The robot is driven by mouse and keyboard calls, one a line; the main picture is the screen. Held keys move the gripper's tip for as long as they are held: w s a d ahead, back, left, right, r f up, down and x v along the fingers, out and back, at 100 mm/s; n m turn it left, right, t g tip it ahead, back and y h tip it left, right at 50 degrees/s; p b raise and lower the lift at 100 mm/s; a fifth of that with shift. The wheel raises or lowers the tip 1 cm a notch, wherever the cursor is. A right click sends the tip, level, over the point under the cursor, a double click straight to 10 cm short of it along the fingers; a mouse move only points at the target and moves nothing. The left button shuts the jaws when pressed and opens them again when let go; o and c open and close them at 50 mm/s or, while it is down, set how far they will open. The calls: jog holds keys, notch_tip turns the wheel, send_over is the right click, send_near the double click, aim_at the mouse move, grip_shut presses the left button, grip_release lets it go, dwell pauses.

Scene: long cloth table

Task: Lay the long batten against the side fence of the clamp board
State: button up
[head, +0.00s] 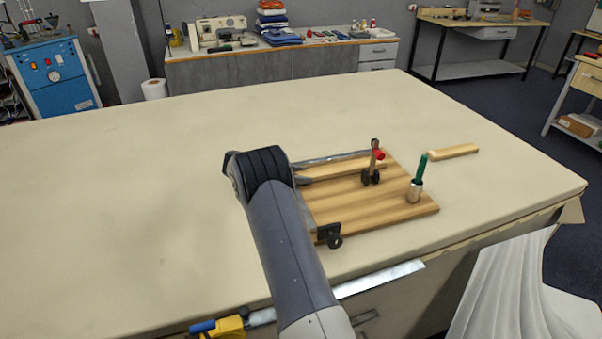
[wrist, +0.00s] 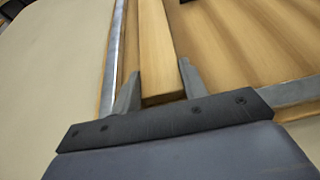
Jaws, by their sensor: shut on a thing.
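The clamp board (head: 345,205) is a striped wooden board with metal fences on two edges. The long batten (head: 350,171) is a pale wooden strip above or on the board, running along its far fence (head: 330,158). In the wrist view my gripper (wrist: 158,82) is shut on the near end of the batten (wrist: 156,45). The metal fence (wrist: 114,55) runs left of the batten, nearly parallel, with a narrow strip of board showing between them. I cannot tell whether the batten touches the board. In the head view my arm hides most of the gripper.
A clamp with a red tip (head: 379,155) stands at the batten's far end. Another dark clamp (head: 329,235) sits at the board's near corner. A green-handled tool (head: 420,170) stands on the board's right side. A short wooden piece (head: 453,151) lies beyond. The table's left (head: 120,190) is clear.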

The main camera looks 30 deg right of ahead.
jog(key=shift+f+b, duration=0.1)
jog(key=shift+b, duration=0.25)
jog(key=o, duration=1.1)
jog(key=shift+o, duration=0.2)
jog(key=shift+r+p, duration=0.35)
jog(key=shift+p, duration=0.15)
jog(key=b+v, duration=0.3)
jog(key=v, duration=0.9)
jog(key=shift+f, duration=0.1)
